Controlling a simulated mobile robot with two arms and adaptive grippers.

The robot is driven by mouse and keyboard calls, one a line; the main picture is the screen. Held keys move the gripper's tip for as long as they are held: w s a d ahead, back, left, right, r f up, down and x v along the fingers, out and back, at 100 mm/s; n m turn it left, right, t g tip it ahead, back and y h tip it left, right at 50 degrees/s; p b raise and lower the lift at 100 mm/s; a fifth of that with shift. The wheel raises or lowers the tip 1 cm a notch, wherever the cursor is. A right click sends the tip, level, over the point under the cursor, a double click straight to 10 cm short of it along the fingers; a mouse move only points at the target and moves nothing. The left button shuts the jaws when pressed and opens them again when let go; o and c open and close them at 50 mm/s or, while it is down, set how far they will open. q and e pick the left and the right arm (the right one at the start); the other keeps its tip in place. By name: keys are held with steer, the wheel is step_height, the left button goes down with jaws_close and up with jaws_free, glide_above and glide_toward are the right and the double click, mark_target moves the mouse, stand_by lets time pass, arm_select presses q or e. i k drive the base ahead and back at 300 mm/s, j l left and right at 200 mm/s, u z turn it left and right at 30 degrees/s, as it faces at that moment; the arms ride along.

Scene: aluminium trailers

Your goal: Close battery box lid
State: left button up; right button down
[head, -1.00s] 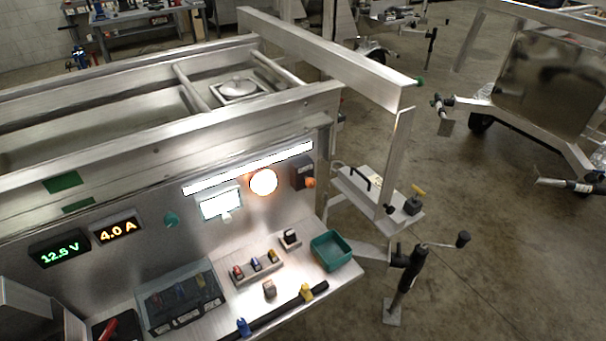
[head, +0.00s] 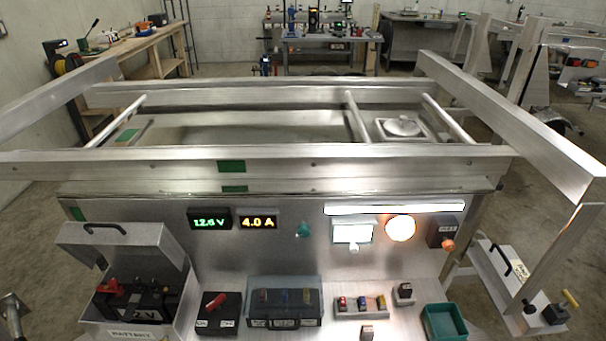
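The battery box (head: 182,300) is a grey metal box at the lower left of the head view, on the shelf below the panel, with a label on its front. Its lid (head: 130,236) is open, raised and tilted at the back, with a black handle (head: 104,228) on it. Inside the box I see a black battery (head: 135,297) with a red terminal cover at its left.
Right of the box are a black switch unit with a red lever (head: 217,312), a clear-lidded fuse case (head: 285,305), small fuse blocks (head: 361,305) and a green tray (head: 445,322). Lit displays (head: 258,222) and lamps sit on the panel above. The space above the lid looks clear.

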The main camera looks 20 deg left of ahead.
mark_target(83, 241)
steer(key=u, duration=1.85)
